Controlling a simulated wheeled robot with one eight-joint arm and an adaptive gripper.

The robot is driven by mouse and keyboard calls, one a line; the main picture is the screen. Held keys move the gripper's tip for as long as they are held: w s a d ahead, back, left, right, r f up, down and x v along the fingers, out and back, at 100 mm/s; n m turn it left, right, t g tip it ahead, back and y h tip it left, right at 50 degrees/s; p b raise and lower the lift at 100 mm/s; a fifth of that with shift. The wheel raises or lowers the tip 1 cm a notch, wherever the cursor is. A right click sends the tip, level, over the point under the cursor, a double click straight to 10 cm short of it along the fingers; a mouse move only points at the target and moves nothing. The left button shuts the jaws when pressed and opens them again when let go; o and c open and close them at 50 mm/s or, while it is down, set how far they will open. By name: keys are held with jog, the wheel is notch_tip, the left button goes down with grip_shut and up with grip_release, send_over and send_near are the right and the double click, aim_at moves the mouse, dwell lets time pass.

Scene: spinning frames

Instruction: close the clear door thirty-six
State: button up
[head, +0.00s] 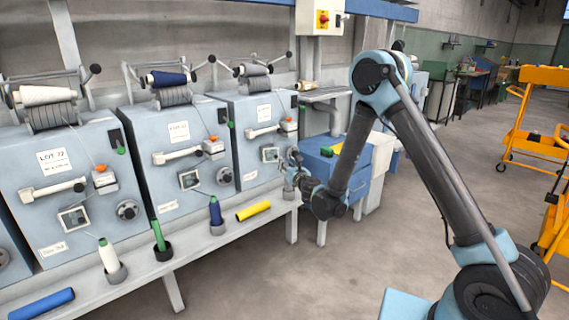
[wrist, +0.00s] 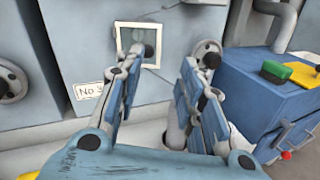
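The rightmost spinning machine has a small clear door (head: 270,154) with a pale frame on its front. In the wrist view the clear door (wrist: 153,61) is straight ahead, just beyond my fingertips, with a small dark knob behind its pane. I cannot tell how far it stands open. A label (wrist: 88,90) left below it reads "No 3", its last digit hidden by my left finger. My gripper (wrist: 160,70) is open and empty, its fingers spread below the door. In the head view my gripper (head: 292,172) is close to the machine's right front edge.
A round black knob (wrist: 207,52) sits right of the door. A blue cabinet (wrist: 262,95) with green and yellow items stands at the right. A shelf (head: 190,252) with bobbins and a yellow tube (head: 253,211) runs below the machines.

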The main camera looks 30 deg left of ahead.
jog(key=shift+s+d, duration=0.3)
jog(key=shift+c, duration=0.2)
